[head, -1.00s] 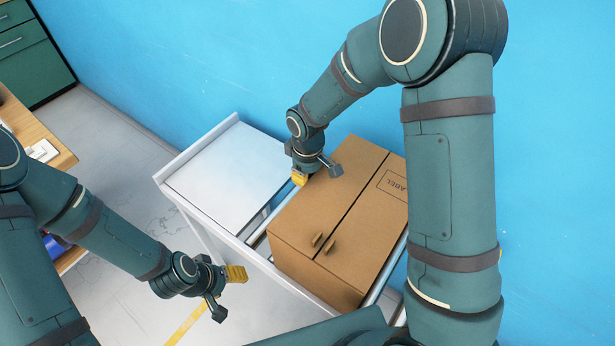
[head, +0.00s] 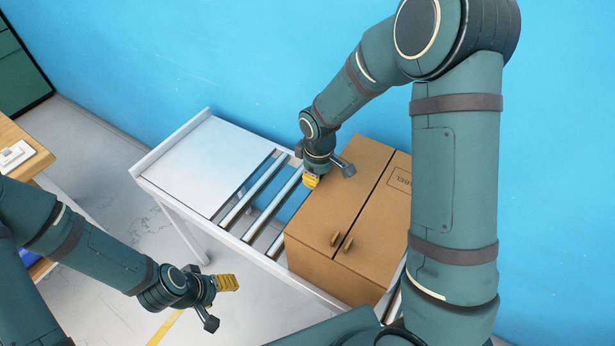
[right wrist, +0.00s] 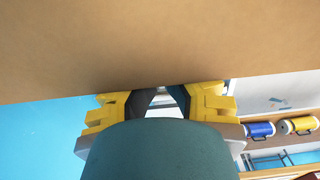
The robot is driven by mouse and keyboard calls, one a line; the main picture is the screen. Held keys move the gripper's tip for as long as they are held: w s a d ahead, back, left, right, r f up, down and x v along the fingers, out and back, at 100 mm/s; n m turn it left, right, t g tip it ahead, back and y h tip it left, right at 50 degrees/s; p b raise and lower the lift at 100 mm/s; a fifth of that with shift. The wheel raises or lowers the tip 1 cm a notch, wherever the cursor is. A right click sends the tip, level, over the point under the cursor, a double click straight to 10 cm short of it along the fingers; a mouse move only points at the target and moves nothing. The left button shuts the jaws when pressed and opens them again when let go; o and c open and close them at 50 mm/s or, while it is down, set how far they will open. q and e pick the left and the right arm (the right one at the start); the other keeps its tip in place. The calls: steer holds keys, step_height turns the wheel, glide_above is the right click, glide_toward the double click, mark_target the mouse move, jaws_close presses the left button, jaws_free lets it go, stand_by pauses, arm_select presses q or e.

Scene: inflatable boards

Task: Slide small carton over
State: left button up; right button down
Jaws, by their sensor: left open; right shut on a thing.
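The brown carton (head: 345,215) stands upright on the roller table, right of the white plate, with a dark seam and a label outline on top. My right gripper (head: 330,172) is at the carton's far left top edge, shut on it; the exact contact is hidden. In the right wrist view the carton's brown face (right wrist: 150,45) fills the top, close above the yellow-padded fingers (right wrist: 160,100). My left gripper (head: 221,303) is open and empty, in front of the table and apart from the carton.
The roller table (head: 232,240) has a white flat plate (head: 210,165) at its left end and bare rollers (head: 262,200) between plate and carton. A blue wall (head: 240,60) stands behind. A wooden desk (head: 25,140) is at far left.

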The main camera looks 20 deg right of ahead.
mark_target(336, 182)
steer(key=s+d, duration=0.1)
steer(key=s, duration=0.1)
steer(key=s+d, duration=0.4)
steer(key=shift+s+d, duration=0.1)
steer(key=shift+s, duration=0.25)
steer(key=shift+s+d, duration=0.3)
steer(key=shift+s, duration=0.15)
arm_select(q)
steer(key=shift+w+a+f, duration=0.1)
steer(key=shift+a+f, duration=0.05)
steer(key=shift+f, duration=0.05)
